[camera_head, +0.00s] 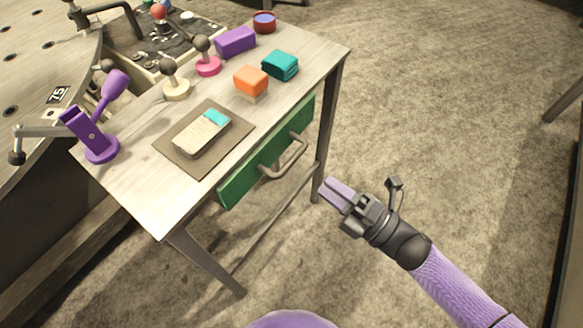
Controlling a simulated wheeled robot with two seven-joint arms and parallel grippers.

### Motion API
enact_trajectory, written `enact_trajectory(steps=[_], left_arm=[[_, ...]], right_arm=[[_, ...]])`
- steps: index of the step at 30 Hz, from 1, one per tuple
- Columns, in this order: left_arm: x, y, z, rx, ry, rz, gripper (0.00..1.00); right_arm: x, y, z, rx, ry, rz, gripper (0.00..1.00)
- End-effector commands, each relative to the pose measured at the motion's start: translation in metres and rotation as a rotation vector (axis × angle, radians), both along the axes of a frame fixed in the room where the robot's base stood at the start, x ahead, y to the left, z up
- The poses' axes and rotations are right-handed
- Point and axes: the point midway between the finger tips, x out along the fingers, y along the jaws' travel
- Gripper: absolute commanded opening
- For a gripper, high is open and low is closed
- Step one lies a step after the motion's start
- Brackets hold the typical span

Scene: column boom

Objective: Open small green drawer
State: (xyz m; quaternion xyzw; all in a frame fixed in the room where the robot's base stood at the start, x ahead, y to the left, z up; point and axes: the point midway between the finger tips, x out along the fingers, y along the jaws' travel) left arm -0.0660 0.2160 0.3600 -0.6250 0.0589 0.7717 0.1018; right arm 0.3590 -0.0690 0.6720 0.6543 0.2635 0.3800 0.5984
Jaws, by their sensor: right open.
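A small green drawer (236,185) sits under the top of a small table (150,205), in its right-facing side. The drawer front looks closed. It has a grey bar handle (287,162) that stands out from the front. My right gripper (338,192) is open and empty, to the right of and below the handle in the picture. It points toward the table and is apart from the handle. My left gripper is not in view.
On the table are a brown board with a white and teal block (202,133), an orange block (251,79), a teal block (280,65), a purple block (236,41) and a purple lever stand (100,147). Table legs stand near the drawer.

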Motion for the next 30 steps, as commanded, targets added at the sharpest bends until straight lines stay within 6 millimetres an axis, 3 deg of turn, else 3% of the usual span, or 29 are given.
enact_trajectory(steps=[9, 14, 21, 28, 30], left_arm=[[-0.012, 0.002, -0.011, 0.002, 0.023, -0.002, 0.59], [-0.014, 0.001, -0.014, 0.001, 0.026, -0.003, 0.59], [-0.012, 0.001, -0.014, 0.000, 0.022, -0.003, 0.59], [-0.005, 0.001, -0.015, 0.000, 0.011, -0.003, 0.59], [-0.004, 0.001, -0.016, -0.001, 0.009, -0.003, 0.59]], right_arm=[[0.042, 0.057, 0.014, 0.003, 0.001, -0.003, 0.50], [0.050, 0.069, 0.018, 0.003, 0.005, -0.004, 0.50], [0.051, 0.070, 0.019, 0.002, 0.006, -0.005, 0.50], [0.051, 0.070, 0.019, 0.003, 0.007, -0.006, 0.02], [0.051, 0.069, 0.019, 0.003, 0.007, -0.006, 0.00]])
